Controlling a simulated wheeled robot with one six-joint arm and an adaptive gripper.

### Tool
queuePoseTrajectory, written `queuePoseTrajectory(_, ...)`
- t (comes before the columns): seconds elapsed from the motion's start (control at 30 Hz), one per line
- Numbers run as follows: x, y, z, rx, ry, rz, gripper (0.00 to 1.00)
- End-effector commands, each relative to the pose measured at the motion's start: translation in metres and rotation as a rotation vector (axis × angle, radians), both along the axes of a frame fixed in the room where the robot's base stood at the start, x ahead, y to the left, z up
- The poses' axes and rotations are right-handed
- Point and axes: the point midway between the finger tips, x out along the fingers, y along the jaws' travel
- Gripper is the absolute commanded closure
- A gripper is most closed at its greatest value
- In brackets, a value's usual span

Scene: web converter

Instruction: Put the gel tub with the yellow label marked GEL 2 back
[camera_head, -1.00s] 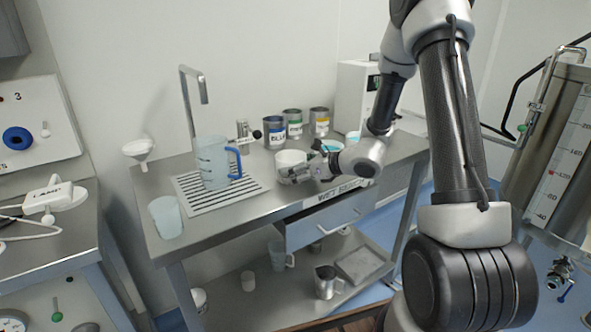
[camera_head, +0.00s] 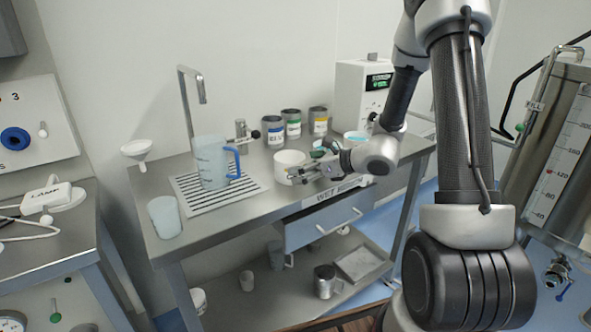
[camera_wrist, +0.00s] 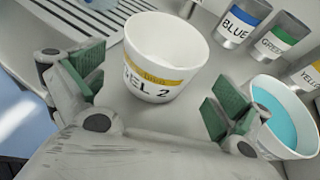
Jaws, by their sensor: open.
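The gel tub marked GEL 2 (camera_wrist: 160,62) is a white round tub with a yellow label band. It stands upright on the steel bench and seems to hold white contents. In the head view the tub (camera_head: 288,164) is near the bench's middle, left of my gripper (camera_head: 308,172). In the wrist view my gripper (camera_wrist: 155,98) is open, its green-padded fingers spread on either side of the tub's near side. The tub stands just beyond and between the fingertips, and no clear contact shows.
Blue (camera_wrist: 244,18), green (camera_wrist: 284,38) and yellow (camera_head: 318,120) labelled cans stand behind. A white tub with turquoise contents (camera_wrist: 284,118) is close to the right finger. A blue-handled jug (camera_head: 211,162) stands on the drain grid at left. An open drawer (camera_head: 326,219) juts out below.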

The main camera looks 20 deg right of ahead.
Motion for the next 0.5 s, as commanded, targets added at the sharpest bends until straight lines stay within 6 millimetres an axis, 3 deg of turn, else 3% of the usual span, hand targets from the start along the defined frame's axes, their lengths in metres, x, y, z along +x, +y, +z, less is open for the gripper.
queuePoseTrajectory(0.27,-0.042,-0.036,0.024,0.0,0.0,-0.003,0.0)
queuePoseTrajectory(0.5,-0.057,-0.048,0.032,0.001,0.001,0.0,0.0)
